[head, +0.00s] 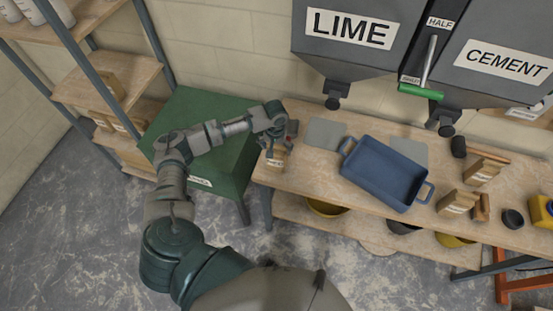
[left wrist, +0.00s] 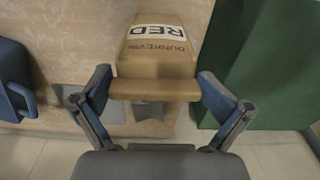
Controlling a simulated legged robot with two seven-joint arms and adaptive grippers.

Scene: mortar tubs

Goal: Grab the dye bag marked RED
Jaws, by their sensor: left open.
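The dye bag marked RED (left wrist: 157,62) is a tan paper bag with a white label, on the wooden bench top (left wrist: 60,22) in the left wrist view. In the head view the bag (head: 278,159) is at the bench's left end, partly hidden by my left gripper (head: 278,141). In the left wrist view my left gripper (left wrist: 155,88) is open, one finger on each side of the bag's near end. I cannot tell if the fingers touch it. My right gripper is not in view.
A blue tray (head: 383,173) lies right of the bag on the bench. A green-topped table (head: 205,120) stands to the left. LIME (head: 347,30) and CEMENT (head: 505,60) hoppers hang over the bench. Other small bags (head: 487,169) are at the right.

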